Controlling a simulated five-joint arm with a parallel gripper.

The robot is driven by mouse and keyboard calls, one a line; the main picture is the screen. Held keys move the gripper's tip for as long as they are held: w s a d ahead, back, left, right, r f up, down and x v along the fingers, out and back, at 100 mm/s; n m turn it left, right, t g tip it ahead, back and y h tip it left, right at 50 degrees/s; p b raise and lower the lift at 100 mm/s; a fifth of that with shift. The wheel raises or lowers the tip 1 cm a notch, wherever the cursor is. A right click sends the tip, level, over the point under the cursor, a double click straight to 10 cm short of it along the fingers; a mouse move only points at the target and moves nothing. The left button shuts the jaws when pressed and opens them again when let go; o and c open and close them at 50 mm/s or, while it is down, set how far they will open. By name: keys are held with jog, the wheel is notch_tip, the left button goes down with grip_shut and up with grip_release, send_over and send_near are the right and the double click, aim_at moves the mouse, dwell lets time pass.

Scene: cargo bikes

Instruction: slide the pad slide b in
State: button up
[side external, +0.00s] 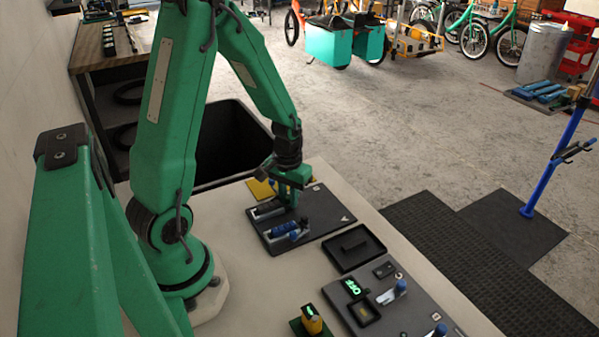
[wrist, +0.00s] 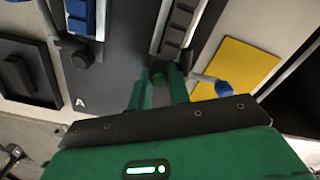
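A dark board (side external: 320,222) carries two parallel rails. The near rail holds a blue piece (side external: 285,229), which is also at the top of the wrist view (wrist: 80,14); a dark round knob (wrist: 82,60) and a letter A are close to that rail. The other rail (wrist: 175,28) holds a dark ribbed pad and points at my gripper. No letter B is readable. My gripper (wrist: 161,76) is low over this second rail's end, with its green fingers apart and a small dark round part between the tips. I cannot tell whether they press on it.
A blue-tipped lever (wrist: 222,88) is close to the right finger, by a yellow plate (wrist: 240,68). A black tray (side external: 355,248) and a grey panel (side external: 385,300) with blue-tipped levers are beside the board. A black bin (side external: 230,140) stands behind the bench.

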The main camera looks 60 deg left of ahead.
jog(key=shift+s+f, duration=0.1)
jog(key=shift+s, duration=0.15)
jog(key=shift+w+r, duration=0.15)
jog(key=shift+r, duration=2.1)
jog(key=shift+w, duration=0.1)
jog(key=w+r, duration=0.1)
jog(key=w, duration=0.1)
jog(key=w+r, duration=0.1)
jog(key=w, duration=0.1)
jog(key=w+r, duration=0.1)
jog(key=shift+w, duration=0.4)
jog(key=shift+d+r, duration=0.1)
jog(key=s+d+r+m+t, duration=0.2)
jog(key=s+d+r, duration=0.2)
jog(key=r, duration=0.1)
jog(key=s+d+r+m+t, duration=0.1)
jog(key=s+d+r+m, duration=0.1)
jog(key=s+d+r, duration=0.2)
jog(key=s+d+r+m+t, duration=0.2)
jog(key=s+d+r, duration=0.2)
jog(key=r, duration=0.3)
jog(key=shift+s+d+t, duration=0.3)
jog(key=shift+s, duration=0.5)
